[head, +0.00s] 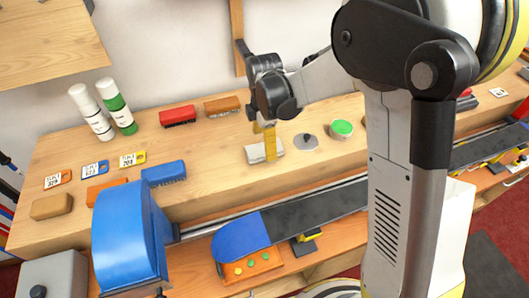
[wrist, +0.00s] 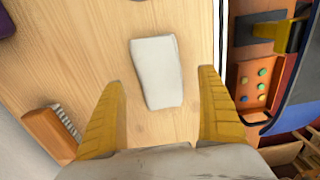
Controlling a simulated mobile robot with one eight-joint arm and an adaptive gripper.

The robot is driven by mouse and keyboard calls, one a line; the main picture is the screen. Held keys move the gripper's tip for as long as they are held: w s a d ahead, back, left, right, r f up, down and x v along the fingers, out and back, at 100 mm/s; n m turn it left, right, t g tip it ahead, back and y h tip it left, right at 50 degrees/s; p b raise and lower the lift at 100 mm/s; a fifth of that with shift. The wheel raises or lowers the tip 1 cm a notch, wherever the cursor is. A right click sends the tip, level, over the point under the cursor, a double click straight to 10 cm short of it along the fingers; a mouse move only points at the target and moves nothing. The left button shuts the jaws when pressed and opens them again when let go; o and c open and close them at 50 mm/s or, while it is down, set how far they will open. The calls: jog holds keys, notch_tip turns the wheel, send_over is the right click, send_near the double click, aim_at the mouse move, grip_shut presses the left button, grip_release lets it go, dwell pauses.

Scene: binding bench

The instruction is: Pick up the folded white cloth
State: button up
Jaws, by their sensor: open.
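The folded white cloth (wrist: 157,73) lies flat on the wooden bench in the wrist view, a pale rectangle ahead of the fingertips and between their lines. In the head view the cloth (head: 256,153) shows beside the yellow fingers, which hide part of it. My gripper (wrist: 162,82) is open, with its two yellow fingers spread wider than the cloth and nothing between them. In the head view my gripper (head: 269,142) points down at the cloth. I cannot tell whether a fingertip touches the bench.
An orange brush (wrist: 50,132) lies left of the fingers. A grey lidded disc (head: 305,142) and a green-topped tin (head: 341,129) stand right of the cloth. A blue-ended black board (head: 315,215) runs along the front.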

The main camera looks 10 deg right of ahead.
notch_tip(320, 180, down, 3)
jog(key=shift+b, duration=0.3)
jog(key=shift+r, duration=0.1)
jog(key=c, duration=1.1)
jog(key=shift+c, duration=0.2)
jog(key=shift+r, duration=0.1)
jog(key=r, duration=0.1)
jog(key=r+p, duration=0.1)
jog(key=r, duration=0.1)
jog(key=r+p, duration=0.1)
jog(key=shift+d+r, duration=0.25)
jog(key=shift+r, duration=0.05)
jog(key=d+r+p, duration=0.1)
jog(key=d+r, duration=0.2)
jog(key=d, duration=0.2)
jog(key=w+d+r+p, duration=0.1)
jog(key=d+r, duration=0.2)
jog(key=d, duration=0.3)
jog(key=shift+p, duration=0.3)
jog(key=shift+d+r, duration=0.1)
